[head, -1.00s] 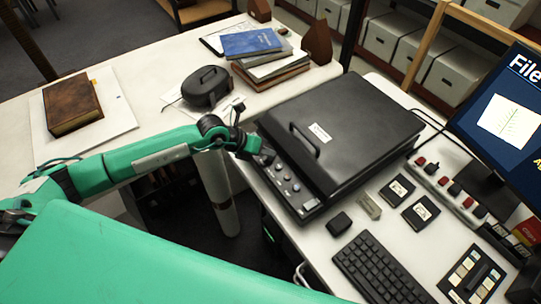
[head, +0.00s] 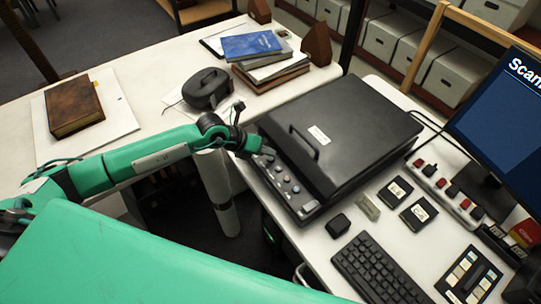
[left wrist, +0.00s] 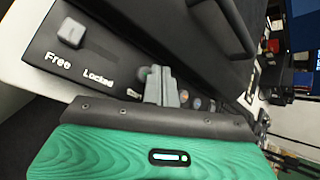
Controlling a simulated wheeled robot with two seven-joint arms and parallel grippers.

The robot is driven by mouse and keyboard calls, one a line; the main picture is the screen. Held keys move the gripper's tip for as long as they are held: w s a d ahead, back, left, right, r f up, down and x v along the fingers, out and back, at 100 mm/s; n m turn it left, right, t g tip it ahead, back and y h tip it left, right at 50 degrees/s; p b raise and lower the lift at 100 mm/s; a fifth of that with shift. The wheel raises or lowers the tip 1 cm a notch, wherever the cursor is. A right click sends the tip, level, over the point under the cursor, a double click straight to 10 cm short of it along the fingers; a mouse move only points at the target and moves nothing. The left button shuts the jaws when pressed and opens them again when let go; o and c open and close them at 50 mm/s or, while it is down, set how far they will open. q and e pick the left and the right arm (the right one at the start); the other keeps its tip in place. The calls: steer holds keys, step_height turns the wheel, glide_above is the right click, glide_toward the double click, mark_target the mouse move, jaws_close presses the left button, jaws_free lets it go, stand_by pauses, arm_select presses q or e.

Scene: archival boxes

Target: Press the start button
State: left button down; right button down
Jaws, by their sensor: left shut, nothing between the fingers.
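The black flatbed scanner (head: 365,130) has a lid with a handle and a sloped front panel carrying a row of round buttons (head: 287,178). My left gripper (head: 262,149) is shut and empty at the far left end of that panel. In the left wrist view its closed fingertips (left wrist: 157,74) are at the panel, with a small greenish spot beside them. Several buttons (left wrist: 184,97) line up to their right, and a grey switch (left wrist: 71,33) marked Free and Locked is to the left. I cannot tell which button is start, or whether the fingertips touch one. My right gripper is not in view.
A monitor (head: 510,115) reading "Scan..." stands at the right. A keyboard (head: 378,268), a power strip (head: 445,190) and small black boxes share the desk. A dark rounded case (head: 206,88) and stacked books (head: 265,60) lie on the left table.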

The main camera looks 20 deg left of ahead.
mark_target(267, 161)
arm_select(q)
steer(key=shift+r+p, duration=0.45)
steer(key=shift+r, duration=0.1)
step_height(267, 161, up, 4)
steer(key=p, duration=0.2)
steer(key=shift+p, duration=0.4)
stand_by(0.4)
